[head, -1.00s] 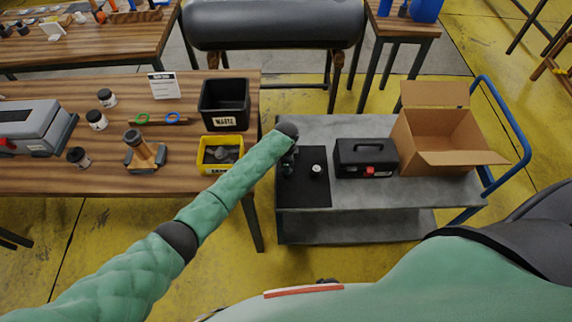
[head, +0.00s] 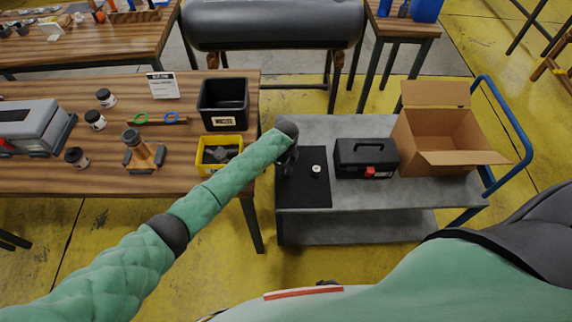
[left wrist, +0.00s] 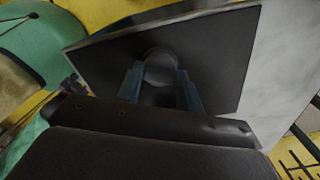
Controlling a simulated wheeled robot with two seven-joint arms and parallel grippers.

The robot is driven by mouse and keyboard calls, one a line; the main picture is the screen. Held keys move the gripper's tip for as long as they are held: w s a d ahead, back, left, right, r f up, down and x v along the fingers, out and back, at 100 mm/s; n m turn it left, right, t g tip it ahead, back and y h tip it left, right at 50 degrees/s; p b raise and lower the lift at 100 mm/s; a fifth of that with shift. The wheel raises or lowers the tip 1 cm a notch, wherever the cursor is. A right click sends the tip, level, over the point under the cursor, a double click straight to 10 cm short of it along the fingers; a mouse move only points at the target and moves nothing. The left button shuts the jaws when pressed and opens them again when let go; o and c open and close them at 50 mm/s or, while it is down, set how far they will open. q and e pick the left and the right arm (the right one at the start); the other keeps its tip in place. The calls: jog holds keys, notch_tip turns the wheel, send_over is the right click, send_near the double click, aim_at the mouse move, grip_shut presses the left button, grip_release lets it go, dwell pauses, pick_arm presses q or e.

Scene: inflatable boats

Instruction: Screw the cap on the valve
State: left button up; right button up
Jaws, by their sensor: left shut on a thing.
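My left gripper (head: 288,165) reaches over the left part of the black mat (head: 317,196) on the grey cart. In the left wrist view its two blue-grey fingers (left wrist: 161,90) are shut on a dark round piece (left wrist: 160,64), with the mat behind it. I cannot tell whether this piece is the cap or the valve, or whether it touches the mat. A small dark round part with a pale top (head: 316,169) stands on the mat to the right of the gripper. My right gripper is not in view.
A black toolbox (head: 364,158) and an open cardboard box (head: 440,135) stand on the cart's right side. On the wooden table to the left are a yellow bin (head: 220,169) with dark parts, a black bin (head: 223,96) and several jars.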

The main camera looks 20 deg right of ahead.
pick_arm(q)
jog(key=m+b, duration=0.1)
jog(key=m, duration=0.2)
jog(key=shift+f, duration=0.1)
jog(key=m+b, duration=0.1)
jog(key=m, duration=0.1)
jog(key=shift+r+m, duration=0.2)
jog(key=shift+m, duration=0.2)
